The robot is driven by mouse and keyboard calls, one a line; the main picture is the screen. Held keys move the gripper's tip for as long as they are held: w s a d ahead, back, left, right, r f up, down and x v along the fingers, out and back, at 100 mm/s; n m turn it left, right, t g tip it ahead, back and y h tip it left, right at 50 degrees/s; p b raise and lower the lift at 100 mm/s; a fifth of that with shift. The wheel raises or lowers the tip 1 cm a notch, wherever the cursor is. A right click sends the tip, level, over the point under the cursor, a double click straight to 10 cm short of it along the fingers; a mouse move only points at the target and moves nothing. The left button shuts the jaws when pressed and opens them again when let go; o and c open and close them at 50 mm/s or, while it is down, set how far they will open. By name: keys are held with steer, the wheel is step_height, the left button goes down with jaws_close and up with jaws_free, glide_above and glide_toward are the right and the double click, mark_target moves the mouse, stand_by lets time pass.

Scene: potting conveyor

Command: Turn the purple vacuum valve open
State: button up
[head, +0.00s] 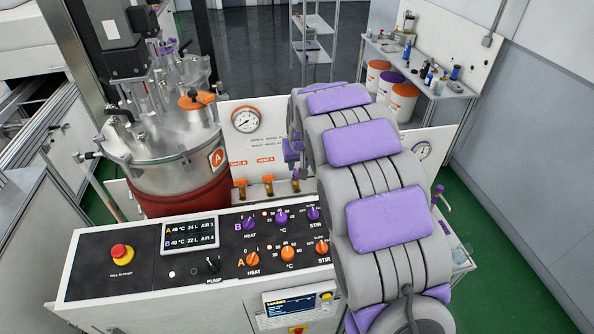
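In the head view, a small brass valve with a purple handle (295,175) stands behind the control panel, just left of my arm. I cannot tell whether this is the vacuum valve, or how its handle is turned. Another purple handle (439,191) shows at the right of my arm. My grey arm with purple pads reaches forward across the panel and hides the middle of the row behind it. A small purple part at the arm's far left end may belong to my gripper. Its fingers are hidden, so opening and contact cannot be seen.
Two orange-handled valves (254,186) stand left of the purple one, below a dial gauge (246,120). The control panel (105,285) carries several knobs and a red stop button (122,252). A steel tank (170,150) stands at the left. Green floor is free at the right.

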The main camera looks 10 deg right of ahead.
steer(key=v, duration=0.8)
steer(key=shift+r, duration=0.3)
steer(key=shift+s, duration=0.15)
steer(key=s+f+g+b, duration=0.2)
steer(key=s+f+b, duration=0.2)
steer(key=s, duration=1.1)
steer(key=s+f+g+b, duration=0.2)
steer(key=s+f+b, duration=0.3)
steer(key=s, duration=1)
steer(key=s+f+g+b, duration=0.2)
steer(key=s+f+b, duration=0.2)
steer(key=s, duration=1.1)
step_height(320, 180, down, 3)
steer(key=shift+r+b, duration=0.1)
steer(key=shift+b, duration=0.3)
